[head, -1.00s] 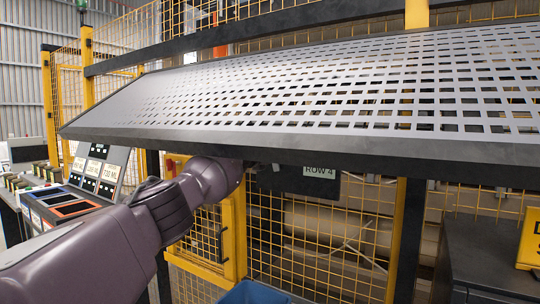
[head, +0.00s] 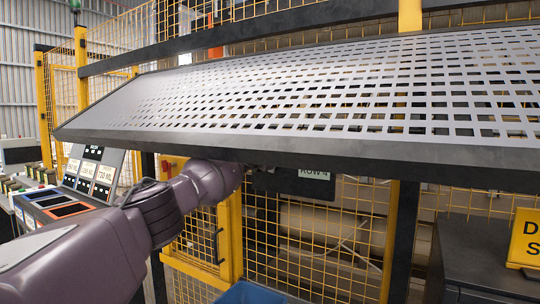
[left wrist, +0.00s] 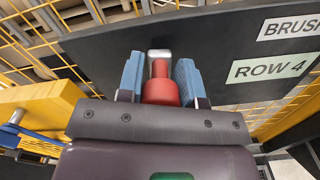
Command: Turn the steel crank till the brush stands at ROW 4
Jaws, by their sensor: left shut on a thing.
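The crank shows in the left wrist view as a red grip (left wrist: 161,93) with a bright steel part (left wrist: 160,56) beyond it. My left gripper (left wrist: 160,78) has its two blue fingers closed on either side of the red grip. Behind it is a dark board (left wrist: 215,45) with a white label cut off after "BRUS" (left wrist: 290,27) and a pale label reading ROW 4 (left wrist: 270,66). In the head view the ROW 4 label (head: 314,174) sits under the sloped panel's front edge, which hides my left gripper and the crank. I cannot make out the brush. My right gripper is out of view.
A sloped perforated steel panel (head: 300,100) overhangs the crank area. Yellow mesh fencing (head: 330,240) is behind, a blue bin (head: 250,292) below, and a dark cabinet (head: 490,250) with a yellow sign (head: 526,240) at right.

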